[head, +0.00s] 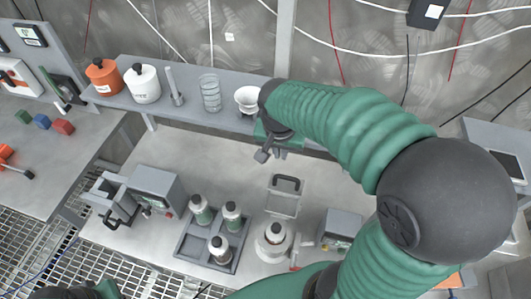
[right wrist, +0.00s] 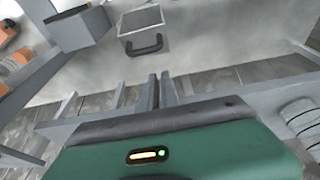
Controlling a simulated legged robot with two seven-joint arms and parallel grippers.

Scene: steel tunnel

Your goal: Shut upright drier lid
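The drier (head: 273,245) is a pale, round-topped unit on the bench, with a white and dark bottle-like part in its middle. Its lid (head: 284,204) is a clear framed panel standing up behind it, with a black handle (head: 287,182) at the top. The right wrist view shows the handle (right wrist: 145,46) and lid panel (right wrist: 141,20) beyond my fingers. My right gripper (head: 268,152) is above and behind the handle, apart from it, near the shelf edge. Its fingers (right wrist: 160,85) are close together with nothing between them. My left gripper's fingers are not visible.
A shelf (head: 200,98) runs behind with an orange jar (head: 103,76), a white jar (head: 143,83), a wire coil (head: 210,93) and a white cup (head: 248,99). A bottle rack (head: 213,245) stands left of the drier, a grey box (head: 340,228) right. Bare bench lies behind the rack.

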